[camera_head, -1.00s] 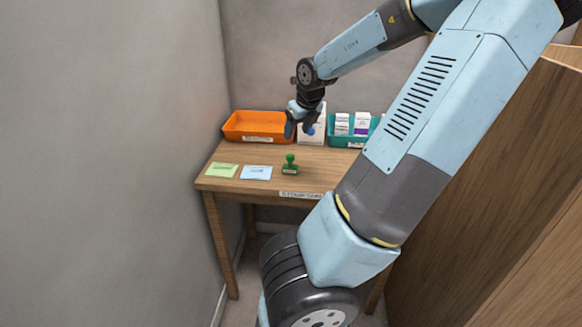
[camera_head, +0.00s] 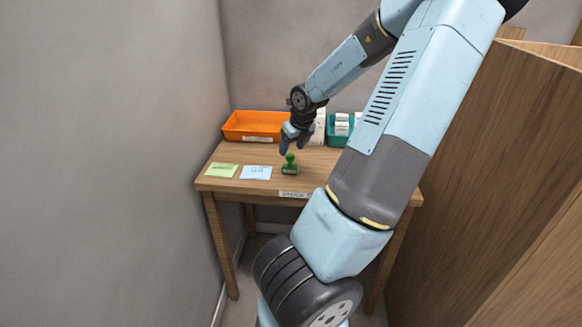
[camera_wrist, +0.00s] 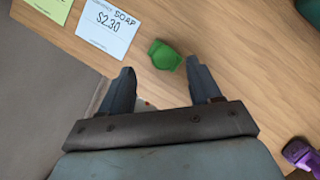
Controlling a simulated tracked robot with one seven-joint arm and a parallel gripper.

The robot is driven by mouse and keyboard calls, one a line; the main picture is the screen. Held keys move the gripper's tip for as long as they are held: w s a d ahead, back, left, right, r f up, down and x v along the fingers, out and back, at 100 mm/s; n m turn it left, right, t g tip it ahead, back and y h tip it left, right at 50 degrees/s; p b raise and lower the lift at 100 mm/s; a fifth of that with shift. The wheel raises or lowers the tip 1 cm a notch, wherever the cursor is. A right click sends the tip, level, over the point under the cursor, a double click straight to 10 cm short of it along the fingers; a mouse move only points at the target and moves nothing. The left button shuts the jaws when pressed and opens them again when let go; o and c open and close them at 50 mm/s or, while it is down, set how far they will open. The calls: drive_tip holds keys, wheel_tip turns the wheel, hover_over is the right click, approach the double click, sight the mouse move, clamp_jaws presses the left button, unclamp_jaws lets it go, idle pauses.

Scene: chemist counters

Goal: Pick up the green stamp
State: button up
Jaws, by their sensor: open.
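The green stamp (camera_head: 290,166) stands upright on the wooden table, right of the blue card. In the wrist view the green stamp (camera_wrist: 164,55) lies just beyond the fingertips, nearer the right finger, and it is not between them. My gripper (camera_head: 291,147) points down above and slightly behind the stamp in the head view. In the wrist view my gripper (camera_wrist: 160,80) shows its two fingers spread apart with nothing held.
A blue price card (camera_head: 256,172) and a green card (camera_head: 221,170) lie left of the stamp. An orange tray (camera_head: 254,125) and a teal bin with boxes (camera_head: 333,139) stand at the back. A purple object (camera_wrist: 300,154) shows at the wrist view's lower right. A wooden cabinet (camera_head: 475,170) stands at right.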

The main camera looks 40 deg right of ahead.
sight(290, 155)
drive_tip(key=shift+d+x, duration=0.15)
drive_tip(key=shift+x, duration=1.25)
drive_tip(key=shift+d+x, duration=0.1)
drive_tip(key=shift+x, duration=1.35)
drive_tip(key=shift+s, duration=0.1)
drive_tip(key=shift+c, duration=0.4)
drive_tip(key=c, duration=1)
